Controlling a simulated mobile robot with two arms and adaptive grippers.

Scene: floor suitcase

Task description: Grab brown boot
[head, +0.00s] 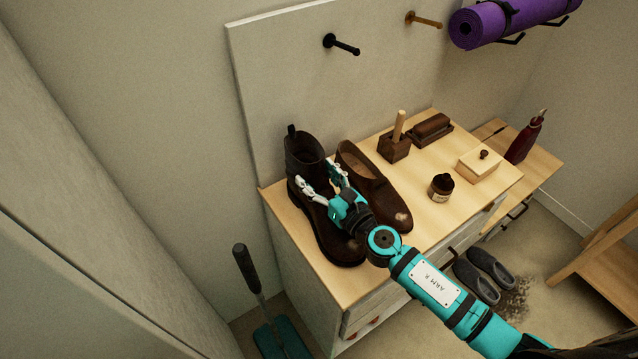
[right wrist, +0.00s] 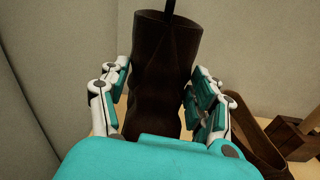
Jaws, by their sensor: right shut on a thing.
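A dark brown ankle boot (head: 303,153) stands upright at the left end of the wooden cabinet top, with a pull loop at its back. My right gripper (head: 319,180) reaches in from the lower right and is shut on the boot. In the right wrist view the fingers (right wrist: 161,97) press on both sides of the boot shaft (right wrist: 165,60). The gripper and forearm hide part of the boot's middle. My left gripper is not in view.
A brown loafer (head: 378,187) stands close on the boot's right. A brush holder (head: 395,148), a brush (head: 431,128), a jar (head: 441,187) and a lidded box (head: 479,165) stand farther right on the cabinet top (head: 425,222). A panel (head: 290,75) rises behind.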

